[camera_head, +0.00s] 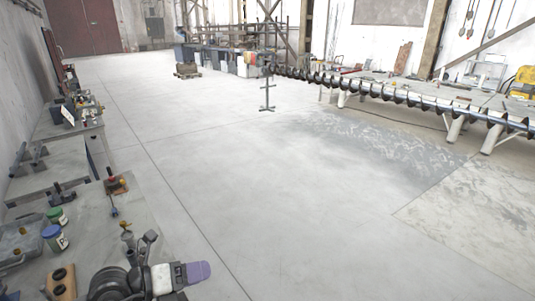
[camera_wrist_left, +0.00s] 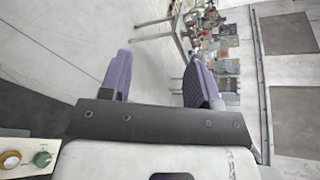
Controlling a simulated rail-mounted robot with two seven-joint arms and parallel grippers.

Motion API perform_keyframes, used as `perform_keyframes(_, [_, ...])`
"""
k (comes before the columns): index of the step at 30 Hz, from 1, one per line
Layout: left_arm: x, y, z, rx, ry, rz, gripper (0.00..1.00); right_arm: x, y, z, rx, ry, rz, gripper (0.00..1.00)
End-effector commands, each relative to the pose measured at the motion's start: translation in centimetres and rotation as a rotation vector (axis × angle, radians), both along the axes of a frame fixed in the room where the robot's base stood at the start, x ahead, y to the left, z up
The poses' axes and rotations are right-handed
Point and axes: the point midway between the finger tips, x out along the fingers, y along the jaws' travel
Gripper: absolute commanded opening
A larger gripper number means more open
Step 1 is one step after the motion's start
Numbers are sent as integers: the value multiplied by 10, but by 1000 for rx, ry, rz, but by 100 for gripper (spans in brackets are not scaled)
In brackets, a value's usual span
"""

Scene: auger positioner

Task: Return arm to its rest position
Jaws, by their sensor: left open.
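My left gripper (camera_head: 198,272) shows at the bottom left of the head view, with its purple finger pointing right over the pale floor near the workbench edge. In the left wrist view its two purple fingers (camera_wrist_left: 158,78) stand apart with nothing between them, so it is open and empty. My left arm's dark and white links come in at the bottom left. My right gripper is in neither view.
A workbench (camera_head: 150,238) with jars, tools and small parts runs along the left wall. A long dark auger (camera_head: 400,93) lies on supports at the right, with a thin stand (camera_head: 267,95) near its far end. The middle floor (camera_head: 240,175) is clear.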

Motion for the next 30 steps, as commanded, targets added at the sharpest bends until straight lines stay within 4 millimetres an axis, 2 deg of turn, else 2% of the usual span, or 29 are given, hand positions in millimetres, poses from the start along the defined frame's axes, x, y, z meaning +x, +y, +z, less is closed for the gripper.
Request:
perform_keyframes(1, [1,-5,24,-107,-69,10,56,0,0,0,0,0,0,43])
perform_keyframes(4, [3,-5,74,-324,-201,60,56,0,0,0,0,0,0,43])
perform_keyframes(9, [3,18,155,-695,-367,229,56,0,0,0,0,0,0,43])
perform_keyframes(13, [1,50,199,-965,-415,423,56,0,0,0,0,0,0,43])
perform_keyframes(16, [1,78,208,-1148,-374,611,56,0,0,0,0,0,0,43])
perform_keyframes(19, [0,103,192,-1293,-258,832,56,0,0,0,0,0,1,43])
perform_keyframes(22, [-4,119,151,-1384,-56,1075,56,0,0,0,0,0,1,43])
perform_keyframes(23, [-8,121,134,-1399,25,1150,56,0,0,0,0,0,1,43])
perform_keyframes(24, [-15,122,106,-1411,149,1252,56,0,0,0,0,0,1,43])
perform_keyframes(26, [-29,119,62,-1408,348,1386,56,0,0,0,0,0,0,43])
perform_keyframes(27, [-41,114,35,-1401,475,1453,56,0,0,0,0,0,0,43])
perform_keyframes(30, [-76,97,-25,-1371,767,1561,56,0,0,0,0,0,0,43])
